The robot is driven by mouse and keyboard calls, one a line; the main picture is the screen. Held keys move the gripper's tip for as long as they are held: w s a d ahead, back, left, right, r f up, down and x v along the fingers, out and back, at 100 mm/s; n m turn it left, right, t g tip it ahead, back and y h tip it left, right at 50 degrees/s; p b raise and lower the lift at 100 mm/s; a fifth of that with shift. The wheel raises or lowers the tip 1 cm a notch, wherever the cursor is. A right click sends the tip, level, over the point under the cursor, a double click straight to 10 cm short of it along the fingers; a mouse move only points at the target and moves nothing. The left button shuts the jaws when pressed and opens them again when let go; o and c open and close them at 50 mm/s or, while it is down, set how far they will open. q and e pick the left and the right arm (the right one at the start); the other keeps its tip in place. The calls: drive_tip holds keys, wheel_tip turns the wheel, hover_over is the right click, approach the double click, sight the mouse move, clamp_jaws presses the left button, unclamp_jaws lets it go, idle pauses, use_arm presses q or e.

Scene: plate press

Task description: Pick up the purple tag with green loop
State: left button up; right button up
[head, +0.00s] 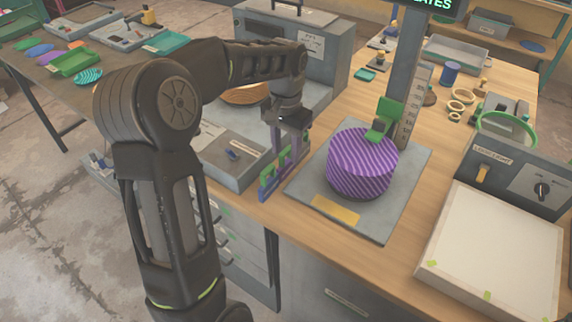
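My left gripper (283,142) points down above the front edge of the wooden bench. A small purple strip shows at its fingers. Just below stands a green and blue-purple upright piece (277,178), and I cannot tell whether the fingers touch it. I cannot make out a purple tag with a green loop for certain. A thin green ring (507,118) shows at the right, by the grey control box. A purple striped cylinder (361,165) sits on the grey press plate, with a green block (384,117) at its top. My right gripper is out of view.
The grey press base (398,205) has a tall scale column (406,65). A white-topped panel (490,255) lies at the right front. A grey box with a handle (290,35) stands behind my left arm. Trays and coloured ovals lie on the left bench.

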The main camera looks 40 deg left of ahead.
sight(286, 163)
use_arm(q)
drive_tip(key=shift+s+f, duration=0.1)
drive_tip(key=shift+f, duration=1.9)
clamp_jaws()
